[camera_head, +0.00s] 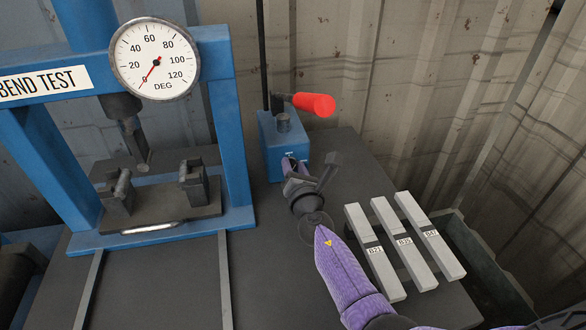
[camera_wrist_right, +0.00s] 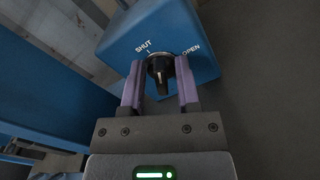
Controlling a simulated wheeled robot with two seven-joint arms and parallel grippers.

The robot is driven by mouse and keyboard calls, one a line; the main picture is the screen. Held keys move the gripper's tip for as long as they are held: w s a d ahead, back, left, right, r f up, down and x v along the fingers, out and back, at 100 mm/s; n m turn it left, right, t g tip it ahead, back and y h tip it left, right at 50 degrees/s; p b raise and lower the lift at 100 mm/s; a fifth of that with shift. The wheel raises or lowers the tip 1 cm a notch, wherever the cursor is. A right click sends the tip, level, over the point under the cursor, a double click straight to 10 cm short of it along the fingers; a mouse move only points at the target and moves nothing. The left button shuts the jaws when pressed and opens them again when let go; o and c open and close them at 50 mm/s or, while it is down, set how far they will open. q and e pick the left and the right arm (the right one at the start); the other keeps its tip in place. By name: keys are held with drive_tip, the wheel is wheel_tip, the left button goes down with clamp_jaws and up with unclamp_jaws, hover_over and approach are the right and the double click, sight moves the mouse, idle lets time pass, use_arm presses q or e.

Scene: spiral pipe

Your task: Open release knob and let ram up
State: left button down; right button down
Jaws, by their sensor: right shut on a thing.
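The release knob (camera_wrist_right: 161,72) is a small black knob on the blue pump block (camera_head: 283,140), between the words SHUT and OPEN in the right wrist view. My right gripper (camera_wrist_right: 160,66) has its purple fingers on either side of it and is shut on it. In the head view this gripper (camera_head: 291,167) reaches the block's front face, and its hand mostly hides the knob. The dark ram (camera_head: 130,128) hangs in the blue press frame (camera_head: 233,120), above and between two dark supports (camera_head: 118,192). My left gripper is not in view.
A red-handled lever (camera_head: 314,104) sticks out above the pump block. The round dial gauge (camera_head: 155,59) has its red needle near 0. Several grey labelled bars (camera_head: 376,252) lie right of my right arm. A shiny strip (camera_head: 150,228) lies at the press base's front. Corrugated walls stand behind.

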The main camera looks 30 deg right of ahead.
drive_tip(key=m, duration=0.2)
drive_tip(key=m+b, duration=0.1)
drive_tip(key=shift+d+f+m, duration=0.15)
drive_tip(key=shift+f+m, duration=0.05)
drive_tip(key=shift+m, duration=0.2)
drive_tip(key=m, duration=0.1)
drive_tip(key=m+b, duration=0.1)
drive_tip(key=m, duration=0.1)
drive_tip(key=shift+s+d+f+m, duration=0.1)
drive_tip(key=shift+f+m, duration=0.05)
drive_tip(key=shift+m, duration=0.15)
drive_tip(key=m, duration=0.3)
drive_tip(key=shift+f, duration=0.1)
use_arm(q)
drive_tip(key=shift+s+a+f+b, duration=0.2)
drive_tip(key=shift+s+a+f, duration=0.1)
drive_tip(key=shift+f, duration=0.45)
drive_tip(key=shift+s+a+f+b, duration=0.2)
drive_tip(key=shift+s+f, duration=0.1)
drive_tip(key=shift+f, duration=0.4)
use_arm(e)
drive_tip(key=shift+m, duration=1)
